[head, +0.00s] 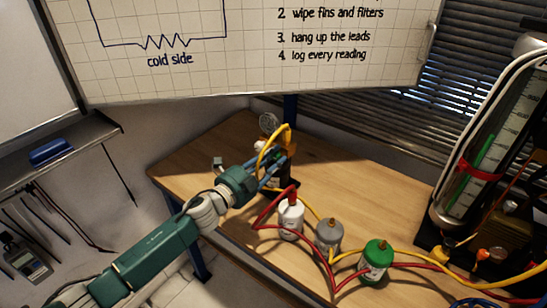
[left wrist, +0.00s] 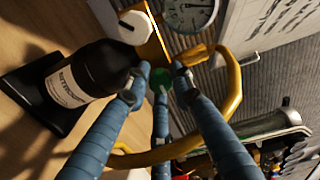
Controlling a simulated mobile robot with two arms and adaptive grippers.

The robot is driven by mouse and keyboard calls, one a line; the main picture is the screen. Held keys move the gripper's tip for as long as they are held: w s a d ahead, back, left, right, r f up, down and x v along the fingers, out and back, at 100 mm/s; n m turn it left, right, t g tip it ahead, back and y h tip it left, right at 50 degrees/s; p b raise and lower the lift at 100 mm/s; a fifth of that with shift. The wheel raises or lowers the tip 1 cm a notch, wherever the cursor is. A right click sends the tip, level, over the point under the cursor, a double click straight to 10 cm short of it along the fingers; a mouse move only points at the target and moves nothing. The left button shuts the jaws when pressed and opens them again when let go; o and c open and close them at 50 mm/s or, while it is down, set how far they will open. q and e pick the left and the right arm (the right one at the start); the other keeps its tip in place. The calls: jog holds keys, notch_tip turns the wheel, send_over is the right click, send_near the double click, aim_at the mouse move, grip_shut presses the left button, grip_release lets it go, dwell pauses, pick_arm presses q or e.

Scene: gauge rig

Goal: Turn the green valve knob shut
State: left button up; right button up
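The green valve knob (left wrist: 161,76) shows small and partly hidden between my fingertips in the left wrist view. My left gripper (left wrist: 161,82) has its three blue fingers reaching around the knob, tips apart. I cannot tell whether the tips touch it. In the head view my left gripper (head: 273,172) is at the valve assembly near the table's back, and the knob is hidden there. A yellow hose (left wrist: 234,85) loops around beside the fingers. My right gripper is in neither view.
A black bottle (left wrist: 97,72) stands close beside the fingers, near a round gauge (left wrist: 190,12). On the table (head: 218,142) are a white bottle (head: 291,218), a grey bottle (head: 329,236) and a green bottle (head: 376,258) with red and yellow hoses. A whiteboard (head: 250,75) hangs above.

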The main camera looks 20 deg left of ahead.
pick_arm(q)
jog(key=shift+o, duration=1.1)
jog(key=v, duration=1.2)
